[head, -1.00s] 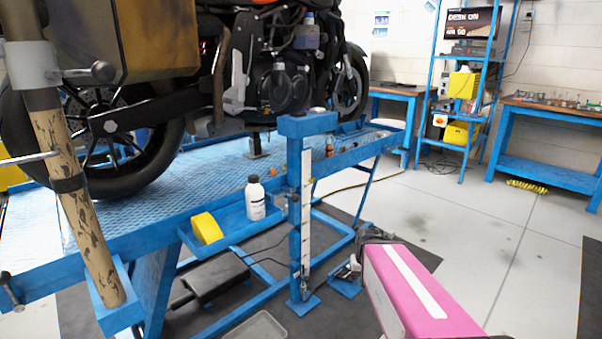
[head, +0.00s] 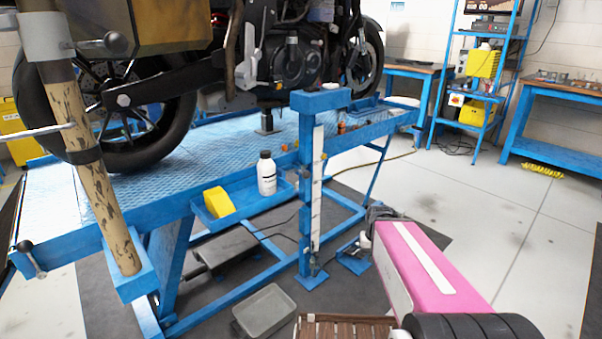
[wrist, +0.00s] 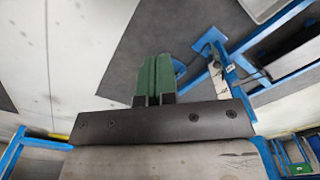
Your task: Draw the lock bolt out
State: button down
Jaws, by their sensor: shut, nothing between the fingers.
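The blue post (head: 304,190) with a white scale strip stands at the near edge of the blue bike lift (head: 170,196). Small dark fittings show on the post, but I cannot tell which, if any, is the lock bolt. A dark lever with a ball end (head: 30,259) sits at the lift's lower left corner. My gripper's green fingers (wrist: 155,64) are together and empty in the wrist view, over the floor and apart from the blue frame parts. In the head view my pink arm hides most of the gripper, right of the post's foot.
A blue side tray holds a yellow block (head: 219,202) and a white bottle (head: 266,174). A grey tray (head: 264,311) and a brown slatted thing (head: 345,329) are low in front. A motorcycle stands on the lift. Open floor (head: 440,200) lies to the right.

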dwell(0.3)
jog(key=c, duration=1.1)
grip_release()
jog(key=shift+w+a, duration=0.1)
jog(key=shift+w, duration=0.05)
jog(key=shift+c, duration=0.2)
jog(key=shift+o, duration=1)
jog(key=w+a+m+t+y, duration=0.1)
jog(key=w+a+m+y, duration=0.2)
jog(key=w+a+y, duration=0.1)
jog(key=shift+w+a+r+m, duration=0.15)
jog(key=shift+w+a+m, duration=0.4)
jog(key=shift+a, duration=0.55)
jog(key=m+t+y, duration=0.9)
jog(key=m+y, duration=0.2)
jog(key=m, duration=0.8)
send_near(304, 173)
jog(key=w+f, duration=0.1)
jog(key=w, duration=0.1)
jog(key=shift+n, duration=0.25)
jog(key=x, duration=1)
jog(key=shift+s+a+f, duration=0.1)
jog(key=shift+a, duration=0.05)
